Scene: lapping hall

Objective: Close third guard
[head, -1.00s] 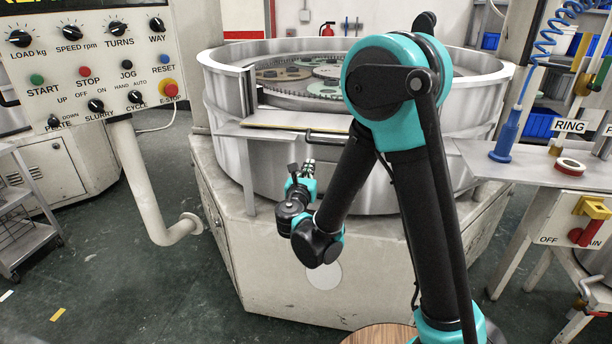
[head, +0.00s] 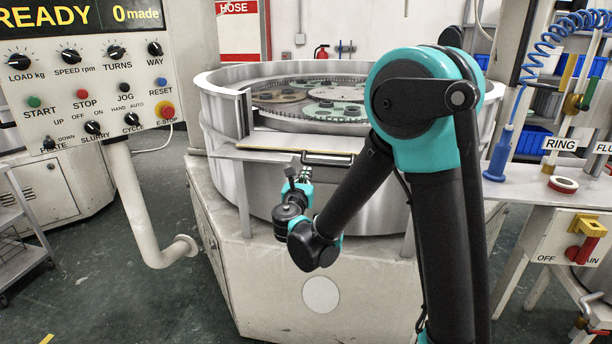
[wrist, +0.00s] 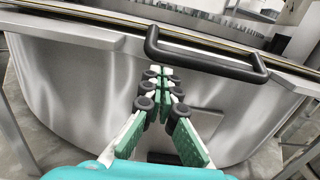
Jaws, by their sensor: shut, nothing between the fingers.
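A flat metal panel (head: 275,141), which looks like the guard, lies about level at the front of the round metal drum, below the gap in its wall. A black bar handle (head: 330,163) is on its front edge. The handle also shows large in the wrist view (wrist: 205,66). My gripper (head: 303,162) is shut and empty, just in front of the panel by the handle's left end. In the wrist view my green-padded fingers (wrist: 165,72) come together just below the handle bar. I cannot tell whether they touch it.
The drum (head: 222,110) holds toothed discs (head: 330,108). A control panel (head: 85,90) on a bent post stands at the left. A side table (head: 520,190) with a ring (head: 563,184) and a blue nozzle (head: 500,155) is at the right.

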